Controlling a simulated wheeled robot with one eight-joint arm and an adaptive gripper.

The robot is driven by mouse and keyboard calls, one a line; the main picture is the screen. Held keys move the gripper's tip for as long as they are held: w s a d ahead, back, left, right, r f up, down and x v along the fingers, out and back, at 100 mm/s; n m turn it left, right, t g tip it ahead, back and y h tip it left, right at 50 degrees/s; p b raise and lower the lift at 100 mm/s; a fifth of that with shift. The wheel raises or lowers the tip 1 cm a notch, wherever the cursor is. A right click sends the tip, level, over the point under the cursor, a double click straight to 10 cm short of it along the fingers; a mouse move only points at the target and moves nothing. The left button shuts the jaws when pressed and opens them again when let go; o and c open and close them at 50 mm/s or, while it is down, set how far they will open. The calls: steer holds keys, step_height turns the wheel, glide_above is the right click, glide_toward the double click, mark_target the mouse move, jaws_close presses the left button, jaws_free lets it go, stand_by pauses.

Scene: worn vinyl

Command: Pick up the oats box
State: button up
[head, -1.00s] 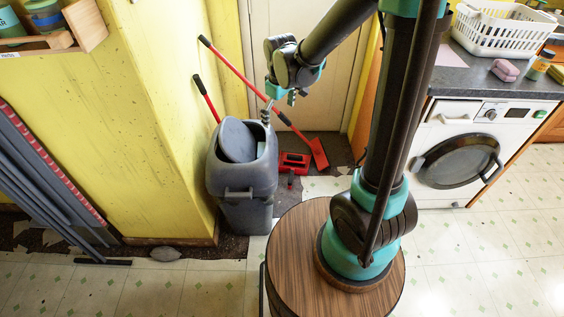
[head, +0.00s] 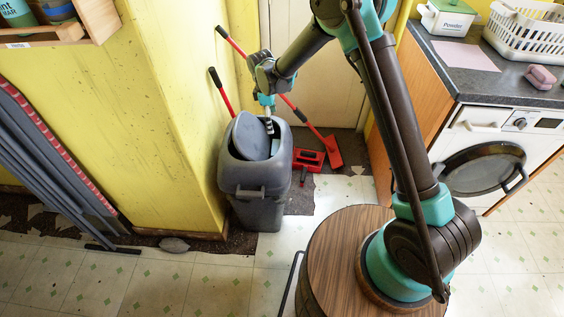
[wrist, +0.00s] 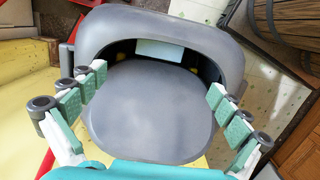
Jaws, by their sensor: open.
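I cannot make out an oats box for certain in either view. My gripper (head: 268,124) is over the open top of a grey bin (head: 256,190). In the wrist view my gripper (wrist: 158,85) is open, with its teal-padded fingers apart on either side of the bin's tilted grey lid (wrist: 150,110) and nothing held between them. A pale, flat-looking thing (wrist: 160,50) shows in the dark gap of the bin beyond the lid; I cannot tell what it is. The lid hides most of the bin's inside.
Red-handled tools (head: 311,122) lean behind the bin, with a red dustpan (head: 308,160) on the floor. A yellow wall stands close at left, with folded grey panels (head: 45,150).

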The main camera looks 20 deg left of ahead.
glide_above(277, 147)
steer(key=f, duration=1)
steer(key=shift+a+f, duration=0.15)
steer(key=shift+a, duration=0.1)
steer(key=shift+s+d+f, duration=0.1)
steer(key=shift+d+f, duration=0.05)
steer(key=shift+f, duration=1.3)
steer(key=shift+d+f, duration=0.1)
steer(key=shift+f, duration=1.35)
steer(key=c, duration=1.7)
